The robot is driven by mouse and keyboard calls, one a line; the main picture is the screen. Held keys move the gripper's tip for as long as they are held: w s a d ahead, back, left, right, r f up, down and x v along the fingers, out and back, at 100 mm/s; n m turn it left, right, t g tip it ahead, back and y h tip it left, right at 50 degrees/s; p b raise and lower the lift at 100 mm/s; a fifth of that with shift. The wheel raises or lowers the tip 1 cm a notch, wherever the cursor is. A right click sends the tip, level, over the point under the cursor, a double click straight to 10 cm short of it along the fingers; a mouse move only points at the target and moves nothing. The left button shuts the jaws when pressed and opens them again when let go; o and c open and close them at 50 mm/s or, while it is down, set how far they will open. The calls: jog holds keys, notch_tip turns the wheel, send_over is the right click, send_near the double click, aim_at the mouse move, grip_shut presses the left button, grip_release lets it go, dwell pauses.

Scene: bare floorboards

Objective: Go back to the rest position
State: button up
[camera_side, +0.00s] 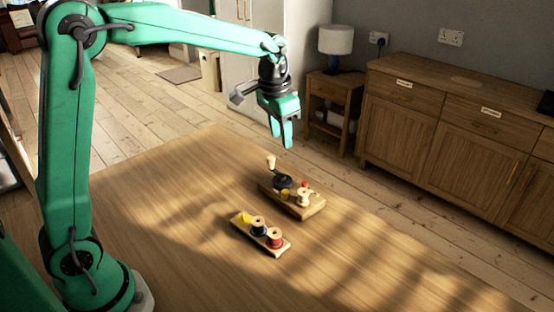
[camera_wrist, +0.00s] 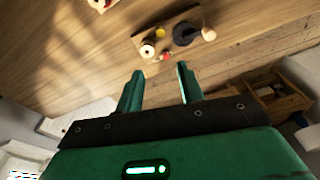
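My gripper (camera_side: 283,138) hangs above the far part of the wooden table, pointing down, beyond and above the boards. In the wrist view, my gripper (camera_wrist: 160,85) has its two green fingers apart with nothing between them, so it is open and empty. A larger wooden board (camera_side: 312,211) carries a black crank piece (camera_side: 283,181) with a pale knob, a pale spool (camera_side: 303,198) and small red and yellow pieces. This board also shows in the wrist view (camera_wrist: 172,22), beyond the fingertips and apart from them.
A smaller board (camera_side: 258,240) holds a yellow piece (camera_side: 243,218), a dark blue spool (camera_side: 258,226) and a red spool (camera_side: 275,238). The table (camera_side: 170,190) is otherwise bare. A sideboard (camera_side: 440,130) and a nightstand with lamp (camera_side: 335,40) stand behind on the floor.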

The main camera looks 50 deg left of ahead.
jog(key=s+r+n+t, duration=0.1)
jog(key=s+t, duration=0.1)
jog(key=s, duration=1)
jog(key=s+a+r+n+t, duration=0.1)
jog(key=s+t, duration=0.1)
jog(key=s, duration=1.1)
jog(key=shift+r+n, duration=0.25)
jog(key=shift+n, duration=0.05)
